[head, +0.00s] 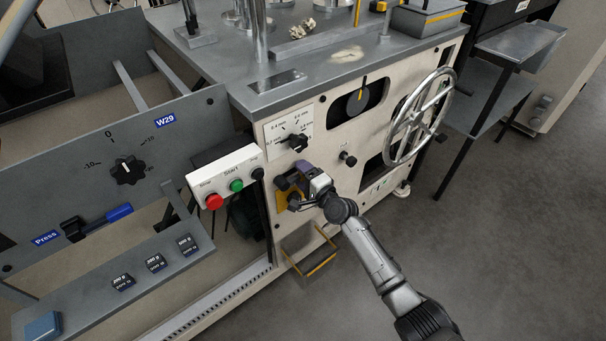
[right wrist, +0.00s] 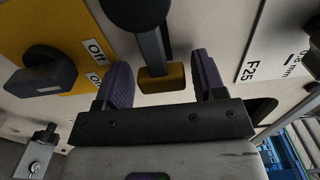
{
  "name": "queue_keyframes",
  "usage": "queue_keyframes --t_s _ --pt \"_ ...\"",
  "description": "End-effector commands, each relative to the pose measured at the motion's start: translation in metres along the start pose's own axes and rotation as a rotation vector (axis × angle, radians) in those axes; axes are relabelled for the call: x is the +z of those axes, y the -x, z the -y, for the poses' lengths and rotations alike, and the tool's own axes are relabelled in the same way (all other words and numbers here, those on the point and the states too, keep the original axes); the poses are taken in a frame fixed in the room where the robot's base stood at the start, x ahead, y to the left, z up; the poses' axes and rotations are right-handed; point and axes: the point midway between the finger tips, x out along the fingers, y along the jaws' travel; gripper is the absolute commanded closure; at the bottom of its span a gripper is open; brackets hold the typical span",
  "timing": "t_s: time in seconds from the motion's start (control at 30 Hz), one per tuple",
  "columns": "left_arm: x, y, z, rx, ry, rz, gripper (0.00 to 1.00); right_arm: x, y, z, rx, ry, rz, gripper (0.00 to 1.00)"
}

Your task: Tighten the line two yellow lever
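The yellow lever shows in the right wrist view as a dark arm with a yellow tip (right wrist: 161,78), hanging from a round black hub. My right gripper (right wrist: 163,82) is open, with one purple finger on each side of the yellow tip and a narrow gap at each side. In the head view my right gripper (head: 301,174) is at the cream machine front, below the black star knob, and it largely hides the lever. My left gripper is not in view.
A yellow plate marked Off with a black switch (right wrist: 42,76) is left of the lever. The head view shows a star knob (head: 298,142), a button box (head: 225,177), a handwheel (head: 419,116) and a yellow-edged step (head: 317,262). Clear floor lies at right.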

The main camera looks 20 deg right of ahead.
Motion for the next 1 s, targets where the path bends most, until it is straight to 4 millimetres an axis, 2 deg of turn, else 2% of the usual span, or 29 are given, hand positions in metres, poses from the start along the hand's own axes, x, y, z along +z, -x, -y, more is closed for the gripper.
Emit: queue_keyframes --t_s 0.27,0.43,0.7,1.0 --pt "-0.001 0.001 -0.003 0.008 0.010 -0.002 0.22 0.000 0.000 0.001 -0.001 0.003 0.000 0.32" --pt "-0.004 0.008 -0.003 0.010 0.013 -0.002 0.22 0.000 0.012 0.002 0.000 0.003 -0.001 0.32" --pt "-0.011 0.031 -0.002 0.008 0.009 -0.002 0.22 -0.001 0.062 0.004 0.001 0.004 -0.001 0.32" --pt "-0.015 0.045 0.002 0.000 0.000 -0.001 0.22 0.000 0.114 0.002 0.001 0.003 0.000 0.32"
